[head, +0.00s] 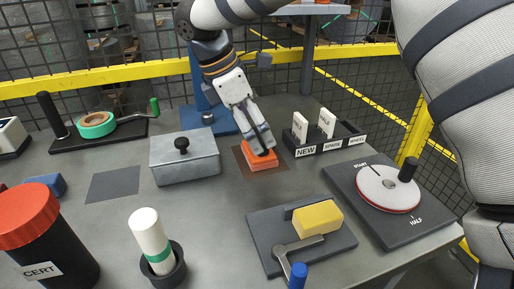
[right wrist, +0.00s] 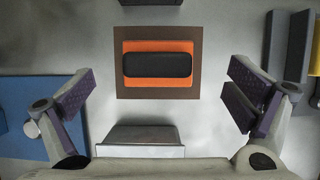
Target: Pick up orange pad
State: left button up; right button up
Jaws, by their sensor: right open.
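The orange pad (head: 262,163) lies on a brown square mat (head: 243,168) near the middle of the table. In the right wrist view the orange pad (right wrist: 160,88) has a black block on top and lies flat inside the brown mat (right wrist: 125,62). My right gripper (head: 262,143) is above the pad and partly covers it in the head view. In the right wrist view its fingers (right wrist: 160,98) are spread wide and empty, one on each side of the pad and apart from it. My left gripper is not in view.
A grey lidded box (head: 185,160) stands left of the pad. A black rack (head: 325,143) with white cards is to the right. A blue stand (head: 204,122) is behind. A yellow block (head: 317,217) on a fixture and a dial (head: 387,190) are nearer.

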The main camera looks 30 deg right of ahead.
aim_at(258, 134)
jog(key=x, duration=0.4)
jog(key=shift+w, duration=0.1)
jog(key=shift+r, duration=0.1)
jog(key=c, duration=1.4)
jog(key=shift+r, duration=0.4)
jog(key=v, duration=0.3)
jog(key=shift+s+d+r, duration=0.1)
jog(key=shift+s+r, duration=0.1)
jog(key=shift+r, duration=0.2)
jog(key=s+a+r, duration=0.5)
jog(key=a+r, duration=0.3)
jog(key=a, duration=0.4)
jog(key=shift+r, duration=0.3)
